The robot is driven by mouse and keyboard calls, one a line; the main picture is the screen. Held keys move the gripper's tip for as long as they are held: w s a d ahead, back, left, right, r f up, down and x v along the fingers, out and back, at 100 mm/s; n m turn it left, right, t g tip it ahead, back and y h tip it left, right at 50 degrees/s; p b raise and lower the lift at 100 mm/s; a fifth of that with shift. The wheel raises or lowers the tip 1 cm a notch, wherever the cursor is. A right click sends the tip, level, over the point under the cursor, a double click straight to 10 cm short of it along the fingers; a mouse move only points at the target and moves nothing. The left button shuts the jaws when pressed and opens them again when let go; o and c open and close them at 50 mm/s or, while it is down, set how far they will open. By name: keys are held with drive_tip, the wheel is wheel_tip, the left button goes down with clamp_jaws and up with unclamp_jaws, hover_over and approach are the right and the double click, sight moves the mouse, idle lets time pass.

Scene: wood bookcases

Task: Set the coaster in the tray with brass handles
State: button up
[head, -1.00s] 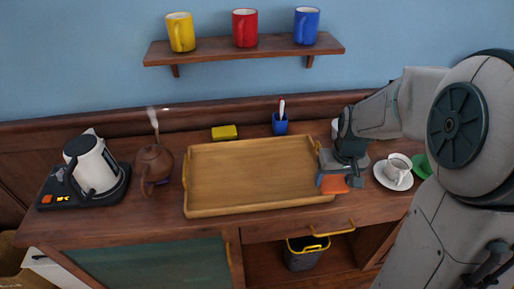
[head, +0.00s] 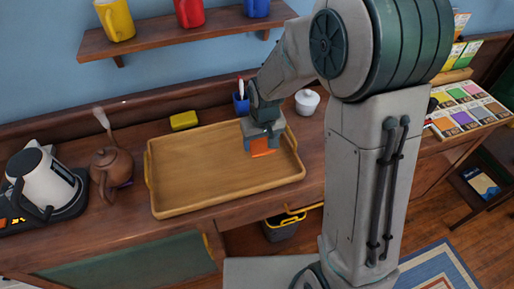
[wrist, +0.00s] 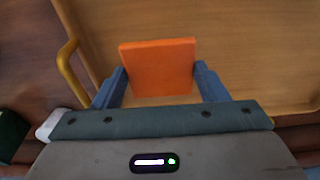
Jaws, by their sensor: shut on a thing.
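An orange square coaster (wrist: 158,67) is held between the two blue fingers of my gripper (wrist: 160,88) in the wrist view. In the head view the coaster (head: 262,153) shows as an orange edge below my gripper (head: 262,142). The wooden tray with brass handles (head: 200,175) lies on the counter. My gripper holds the coaster over the right part of the tray; I cannot tell the exact height. One brass handle (wrist: 70,65) shows at the left in the wrist view. The rest of the tray looks empty.
A brown teapot (head: 110,168) and a white kettle (head: 45,180) stand left of the tray. A yellow sponge (head: 184,121) and a blue cup (head: 241,103) are behind it. A white lidded pot (head: 307,101) stands to the right. A shelf with mugs (head: 150,42) hangs above.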

sight(259, 146)
drive_tip(key=shift+w+a+f, duration=0.15)
drive_tip(key=shift+a+f, duration=0.2)
drive_tip(key=shift+f, duration=1.95)
drive_tip(key=shift+f, duration=0.15)
drive_tip(key=o, duration=1)
